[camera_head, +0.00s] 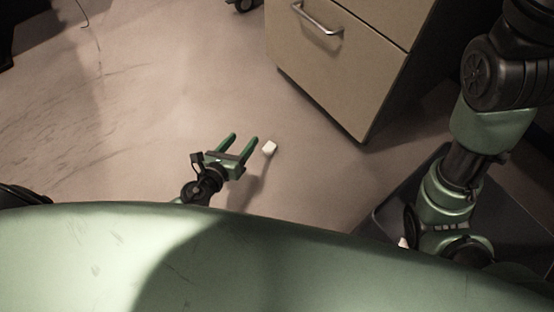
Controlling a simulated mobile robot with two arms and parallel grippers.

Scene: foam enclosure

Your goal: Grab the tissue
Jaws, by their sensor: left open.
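A small white tissue (269,149) lies on the floor in the middle of the head view. My left gripper (242,142) is just to the left of it, with its two green fingers apart and pointing up and to the right in the picture. Nothing shows between the fingers, and the tissue is outside them, beyond the right finger. The gripper's height above the floor is hard to tell. My right arm comes down at the right side of the view; its gripper fingers cannot be seen.
A beige drawer cabinet (335,62) with a metal handle stands behind and to the right of the tissue. The floor (150,110) to the left is bare. A caster wheel (243,5) shows at the top edge. My green body covers the bottom.

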